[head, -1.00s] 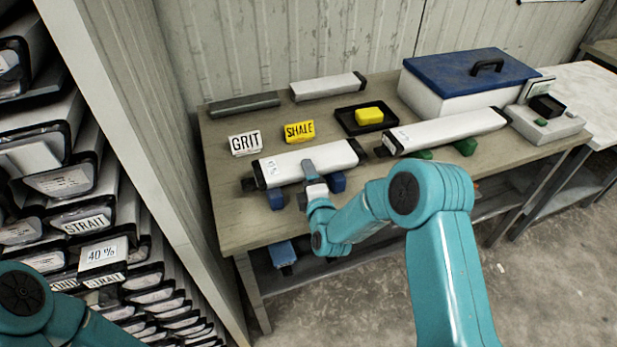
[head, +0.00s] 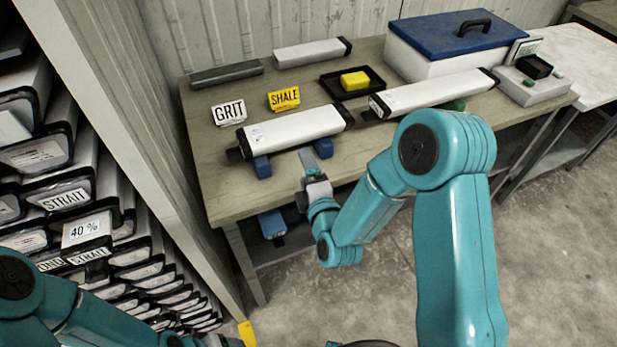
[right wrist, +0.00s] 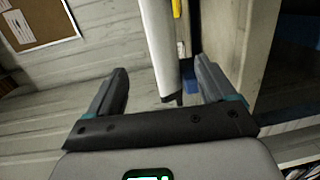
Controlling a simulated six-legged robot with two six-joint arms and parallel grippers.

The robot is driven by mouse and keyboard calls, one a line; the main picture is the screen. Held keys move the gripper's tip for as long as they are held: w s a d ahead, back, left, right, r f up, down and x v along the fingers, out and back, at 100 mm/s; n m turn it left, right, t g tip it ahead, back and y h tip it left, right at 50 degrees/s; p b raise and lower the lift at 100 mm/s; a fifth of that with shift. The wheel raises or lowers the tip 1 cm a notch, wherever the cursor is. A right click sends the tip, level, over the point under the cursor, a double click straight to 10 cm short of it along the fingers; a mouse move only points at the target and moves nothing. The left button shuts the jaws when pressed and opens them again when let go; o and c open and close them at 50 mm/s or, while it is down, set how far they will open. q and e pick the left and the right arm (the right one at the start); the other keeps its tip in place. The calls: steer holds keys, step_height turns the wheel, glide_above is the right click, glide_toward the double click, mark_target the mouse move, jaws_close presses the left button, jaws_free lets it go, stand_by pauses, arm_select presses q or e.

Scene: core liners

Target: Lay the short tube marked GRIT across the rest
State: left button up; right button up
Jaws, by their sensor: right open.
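A short white tube (head: 295,128) with dark end caps lies across two blue blocks (head: 262,167) of a rest on the table, behind which stands the GRIT sign (head: 229,113). Any marking on the tube is too small to read. My right gripper (head: 309,164) is open and empty, just in front of the tube and apart from it. In the right wrist view a white tube (right wrist: 158,45) shows beyond and between the open fingers (right wrist: 160,78). My left arm is at the lower left; its fingers are not clearly visible.
A longer white tube (head: 430,93) lies to the right on green blocks. Behind are the SHALE sign (head: 284,98), a black tray (head: 330,84) with a yellow block (head: 354,81), another white tube (head: 310,53) and a blue-lidded box (head: 410,58). A full tube rack (head: 75,215) stands left.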

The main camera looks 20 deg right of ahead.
steer(key=s+a+f+m+g+y, duration=0.2)
steer(key=s+f+m+g, duration=0.35)
steer(key=f, duration=0.35)
steer(key=s+a+f+m+g+y, duration=0.2)
steer(key=s+f+m+g, duration=0.3)
steer(key=f, duration=0.4)
steer(key=s+a+f+m+g, duration=0.1)
steer(key=s+f+m+g, duration=0.2)
steer(key=s, duration=0.4)
steer(key=s+a+f+m+g+y, duration=0.1)
steer(key=s+f+m+g, duration=0.1)
steer(key=s+m, duration=0.4)
steer(key=shift+s+f+g, duration=0.4)
steer(key=shift+s+g, duration=0.15)
steer(key=shift+s, duration=0.6)
